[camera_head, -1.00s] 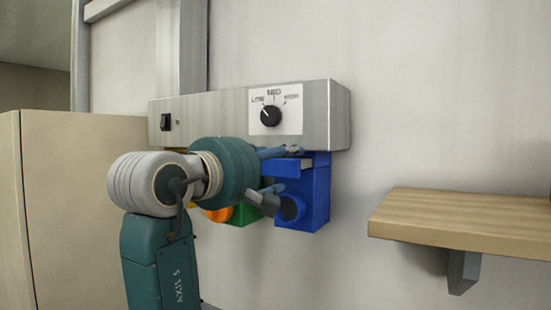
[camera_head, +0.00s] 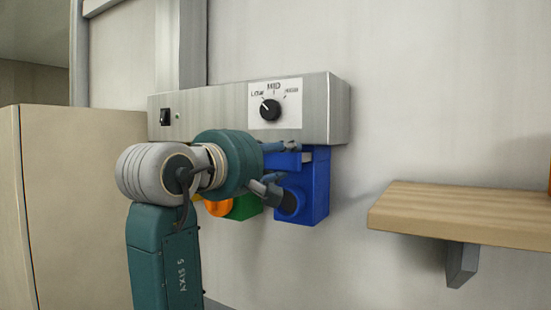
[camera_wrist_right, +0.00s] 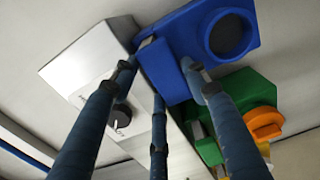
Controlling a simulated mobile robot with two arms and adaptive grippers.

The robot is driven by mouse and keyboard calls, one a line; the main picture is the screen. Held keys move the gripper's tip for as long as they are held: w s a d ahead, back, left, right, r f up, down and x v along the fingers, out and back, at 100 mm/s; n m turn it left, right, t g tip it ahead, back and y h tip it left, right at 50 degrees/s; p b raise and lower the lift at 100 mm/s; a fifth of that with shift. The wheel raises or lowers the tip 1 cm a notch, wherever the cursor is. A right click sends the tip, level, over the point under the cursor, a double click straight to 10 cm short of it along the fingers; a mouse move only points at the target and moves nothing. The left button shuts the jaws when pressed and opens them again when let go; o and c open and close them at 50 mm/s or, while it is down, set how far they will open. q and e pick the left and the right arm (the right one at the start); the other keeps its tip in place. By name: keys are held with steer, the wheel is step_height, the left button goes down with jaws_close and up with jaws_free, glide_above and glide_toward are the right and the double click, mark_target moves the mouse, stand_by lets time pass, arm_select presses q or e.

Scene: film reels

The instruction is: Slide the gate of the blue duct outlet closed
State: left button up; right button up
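The blue duct outlet (camera_head: 314,190) hangs under the grey metal box on the wall, with a round opening facing out. In the right wrist view its blue body (camera_wrist_right: 170,62) and dark round opening (camera_wrist_right: 228,34) show at the top. A small blue tab at its upper front, with a pale edge (camera_head: 306,157), seems to belong to the gate. My right gripper (camera_head: 282,170) is at the outlet's upper left front, fingers spread around the tab area. In the wrist view one fingertip is very near the blue tab (camera_wrist_right: 187,74); contact is unclear. My left gripper is out of view.
The metal box (camera_head: 220,100) above carries a dial (camera_head: 270,109) and a black switch (camera_head: 165,117). Green (camera_head: 244,207) and orange (camera_head: 218,207) outlet parts sit left of the blue one. A wooden shelf (camera_head: 470,213) juts out at right, with bare wall between.

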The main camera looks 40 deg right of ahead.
steer(key=shift+o, duration=1.2)
steer(key=shift+d, duration=0.25)
steer(key=v, duration=1.2)
